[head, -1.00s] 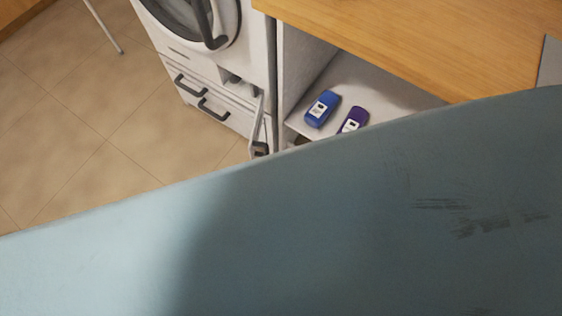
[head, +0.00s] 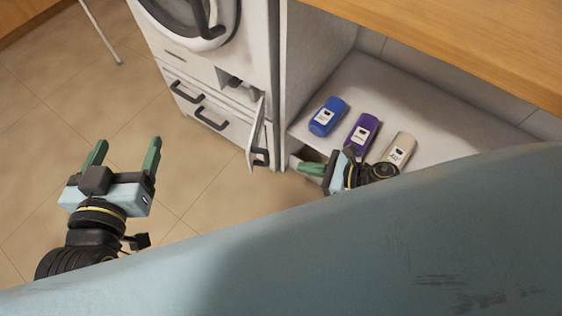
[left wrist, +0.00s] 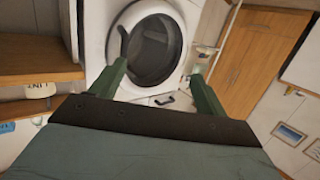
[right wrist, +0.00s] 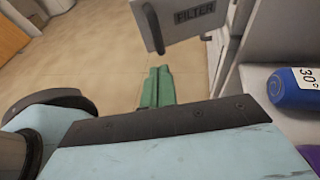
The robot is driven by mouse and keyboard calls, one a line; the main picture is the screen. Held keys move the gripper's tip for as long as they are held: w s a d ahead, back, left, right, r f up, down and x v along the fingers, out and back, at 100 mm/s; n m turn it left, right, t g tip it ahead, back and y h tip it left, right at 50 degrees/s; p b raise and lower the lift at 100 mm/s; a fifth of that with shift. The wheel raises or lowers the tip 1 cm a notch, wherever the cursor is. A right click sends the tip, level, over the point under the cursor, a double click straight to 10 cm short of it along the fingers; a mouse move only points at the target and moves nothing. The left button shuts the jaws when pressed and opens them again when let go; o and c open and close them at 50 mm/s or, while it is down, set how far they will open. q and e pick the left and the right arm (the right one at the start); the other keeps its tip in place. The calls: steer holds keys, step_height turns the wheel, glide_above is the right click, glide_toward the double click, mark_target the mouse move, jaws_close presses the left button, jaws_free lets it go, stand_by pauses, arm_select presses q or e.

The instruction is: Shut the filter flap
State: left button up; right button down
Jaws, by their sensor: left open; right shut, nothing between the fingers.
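The filter flap (head: 256,140) stands swung open from the lower front of the white washing machine, with a dark handle (head: 262,158). In the right wrist view the flap (right wrist: 205,22) shows its FILTER label ahead of my fingers. The opening (head: 237,82) beside it is uncovered. My right gripper (head: 305,168) is shut and empty, just right of the flap and apart from it in the head view; its closed green fingers (right wrist: 158,72) point toward the flap. My left gripper (head: 128,142) is open and empty over the floor, left of the machine.
A low shelf (head: 400,92) right of the machine holds a blue bottle (head: 327,117), a purple bottle (head: 361,133) and a beige bottle (head: 398,150), close to my right gripper. A wooden worktop (head: 470,45) lies above. The floor (head: 110,110) before the machine is clear.

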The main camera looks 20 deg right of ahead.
mark_target(269, 160)
arm_select(q)
step_height(269, 160, up, 6)
steer(key=d+t+h+b, duration=0.1)
steer(key=t, duration=0.2)
steer(key=shift+w+t+h, duration=0.15)
steer(key=shift+t+h, duration=0.25)
arm_select(e)
steer(key=r+x, duration=0.1)
steer(key=x, duration=0.6)
steer(key=shift+w+a, duration=0.3)
steer(key=shift+a, duration=0.1)
arm_select(q)
steer(key=shift+d, duration=0.15)
